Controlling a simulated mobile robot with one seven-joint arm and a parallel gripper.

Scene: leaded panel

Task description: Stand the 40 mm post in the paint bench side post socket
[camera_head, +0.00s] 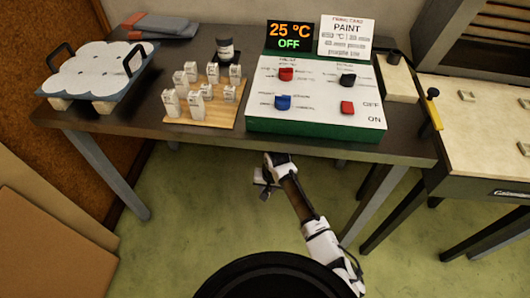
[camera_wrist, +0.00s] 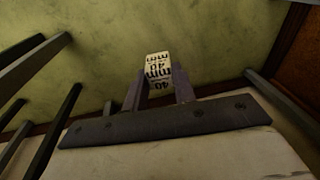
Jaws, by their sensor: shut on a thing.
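The 40 mm post (camera_wrist: 158,66) is a pale block with black "40 mm" lettering in the wrist view. My gripper (camera_wrist: 157,84) is shut on it, with a dark finger on each side. In the head view my gripper (camera_head: 268,174) hangs over the green floor, in front of and below the front edge of the dark bench (camera_head: 215,137). The post cannot be made out clearly there. I cannot tell which feature is the paint bench side post socket.
A wooden board (camera_head: 200,118) with several pale labelled blocks stands on the bench. Beside it is the green-based control panel (camera_head: 315,128). A pale-topped bench (camera_head: 485,165) stands right. Bench legs flank the open floor.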

